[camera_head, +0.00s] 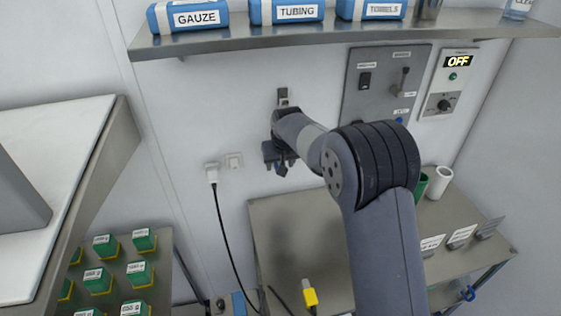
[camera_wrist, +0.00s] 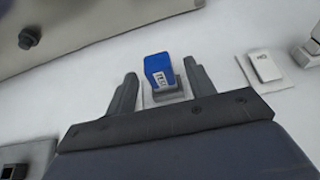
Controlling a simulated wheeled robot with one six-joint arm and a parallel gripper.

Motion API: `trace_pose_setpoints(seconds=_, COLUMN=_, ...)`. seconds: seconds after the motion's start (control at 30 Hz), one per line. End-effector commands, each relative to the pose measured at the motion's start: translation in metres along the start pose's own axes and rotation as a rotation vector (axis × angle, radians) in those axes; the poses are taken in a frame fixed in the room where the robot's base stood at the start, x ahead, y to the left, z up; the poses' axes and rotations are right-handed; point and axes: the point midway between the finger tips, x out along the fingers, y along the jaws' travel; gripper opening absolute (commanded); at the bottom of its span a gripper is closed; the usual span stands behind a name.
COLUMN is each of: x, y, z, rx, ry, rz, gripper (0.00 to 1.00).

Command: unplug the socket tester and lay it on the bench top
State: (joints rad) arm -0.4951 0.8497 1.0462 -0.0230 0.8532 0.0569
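The socket tester (camera_wrist: 159,69) is a small blue block with a white TEST label, seated at a wall socket (camera_wrist: 150,100) in the wrist view. My gripper (camera_wrist: 160,72) is open, with one finger on each side of the tester and a narrow gap showing at both sides. In the head view my gripper (camera_head: 279,158) is at the wall, above the back of the steel bench top (camera_head: 285,235). My wrist mostly hides the tester there, and contact cannot be told.
A white plug (camera_head: 211,172) with a black cable and a wall switch (camera_head: 233,161) are to the left. A shelf (camera_head: 300,38) with blue boxes is above. A yellow connector (camera_head: 310,296), a green cup (camera_head: 421,187) and a white cup (camera_head: 439,182) are on the bench. Its left part is mostly clear.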

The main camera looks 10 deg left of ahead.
Motion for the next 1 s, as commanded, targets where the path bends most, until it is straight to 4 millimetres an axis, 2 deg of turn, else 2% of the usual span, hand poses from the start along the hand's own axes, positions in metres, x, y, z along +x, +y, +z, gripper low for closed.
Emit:
trace_pose_setpoints(seconds=0.07, x=-0.0002, y=0.0000, z=0.0000, rx=0.000, ry=0.000, rz=0.000, gripper=0.45)
trace_pose_setpoints(seconds=0.57, x=-0.0004, y=-0.0001, z=0.0001, rx=0.000, ry=0.000, rz=0.000, gripper=0.04)
trace_pose_setpoints(seconds=0.6, x=-0.0004, y=-0.0001, z=0.0001, rx=0.000, ry=0.000, rz=0.000, gripper=0.23)
trace_pose_setpoints(seconds=0.9, x=-0.0004, y=0.0000, z=0.0000, rx=0.000, ry=0.000, rz=0.000, gripper=0.00)
trace_pose_setpoints(seconds=1.0, x=-0.0008, y=-0.0001, z=-0.0002, rx=0.000, ry=0.000, rz=0.000, gripper=0.00)
